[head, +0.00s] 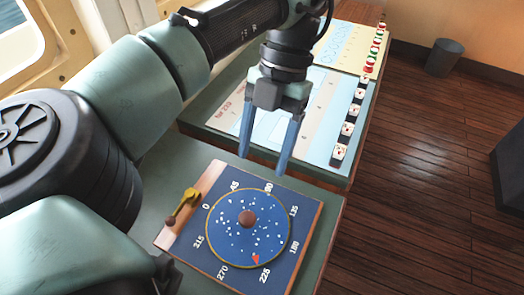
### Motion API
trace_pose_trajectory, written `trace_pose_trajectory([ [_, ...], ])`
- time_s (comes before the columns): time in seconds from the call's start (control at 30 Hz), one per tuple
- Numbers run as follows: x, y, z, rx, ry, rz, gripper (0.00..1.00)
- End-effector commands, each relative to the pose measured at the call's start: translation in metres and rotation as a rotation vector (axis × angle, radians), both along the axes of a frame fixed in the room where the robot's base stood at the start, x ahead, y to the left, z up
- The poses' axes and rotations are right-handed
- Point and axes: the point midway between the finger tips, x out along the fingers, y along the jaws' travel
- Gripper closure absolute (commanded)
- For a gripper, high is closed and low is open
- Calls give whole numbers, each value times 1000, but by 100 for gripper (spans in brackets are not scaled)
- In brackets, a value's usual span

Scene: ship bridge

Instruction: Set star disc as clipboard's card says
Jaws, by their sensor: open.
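The star disc (238,240) is a round blue disc with white dots, a gold rim and a brown central knob (247,218). It lies flat on a dark blue board (297,272) with degree numbers around it. A red pointer (255,259) on the disc's lower edge sits close to 225, slightly toward 270. A brass lever (184,204) is on the wooden strip at the board's left. My gripper (264,164) is open and empty, its fingers pointing down above and behind the board's far edge, apart from the knob. No clipboard or card is in view.
Behind the board is a raised chart surface (318,128) with small red-and-white pieces (346,129) along its right edge. A further yellow chart (345,45) lies beyond. A dark bin (444,58) stands on the wooden floor (430,180); the floor at right is mostly clear.

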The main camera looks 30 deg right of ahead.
Motion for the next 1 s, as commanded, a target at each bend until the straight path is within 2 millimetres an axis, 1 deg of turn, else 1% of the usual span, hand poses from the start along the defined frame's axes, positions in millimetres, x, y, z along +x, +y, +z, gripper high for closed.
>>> trace_pose_trajectory([
  [0.07,-1,-2,0,-5,-2,7,29],
  [0.17,-6,-10,-3,-29,-16,38,29],
  [0.27,-13,-26,-6,-73,-46,109,29],
  [0.47,-30,-63,-8,-203,-110,350,29],
  [0.57,-36,-79,-4,-268,-131,501,29],
  [0.7,-42,-98,4,-357,-141,744,29],
  [0.87,-43,-110,16,-435,-129,1063,29],
  [1.0,-40,-111,27,-477,-97,1373,29],
])
